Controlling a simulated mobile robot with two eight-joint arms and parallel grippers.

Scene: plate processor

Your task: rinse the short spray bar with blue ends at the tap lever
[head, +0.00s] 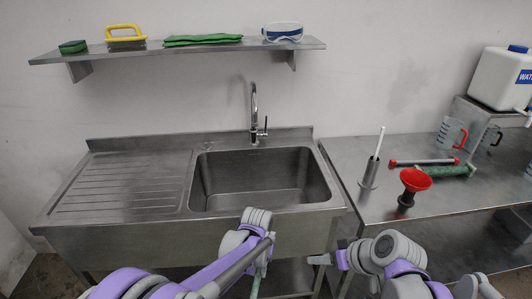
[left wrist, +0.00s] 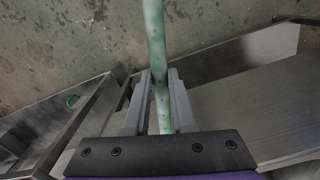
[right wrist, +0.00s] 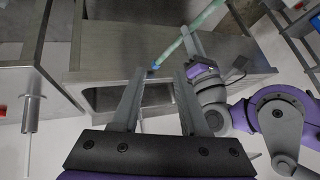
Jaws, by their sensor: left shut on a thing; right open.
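My left gripper (head: 267,246) is shut on a pale green spray bar (left wrist: 157,55), in front of the sink's front edge. In the right wrist view the bar (right wrist: 185,38) slants across the sink front, and its near end is blue (right wrist: 153,69); its other end is out of view. Only a short piece shows below the gripper in the head view. My right gripper (head: 325,259) is open and empty, to the right of the left one; its fingers (right wrist: 155,100) show no contact with the bar. The tap (head: 254,105) with its lever (head: 264,131) stands behind the basin.
The sink basin (head: 285,196) is empty, with a bare drainboard (head: 122,182) to its left. The right table (head: 350,150) holds a red funnel (head: 415,179), a red-ended bar (head: 425,162), a brush holder (head: 370,172) and jugs (head: 451,132). A shelf (head: 185,52) hangs above.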

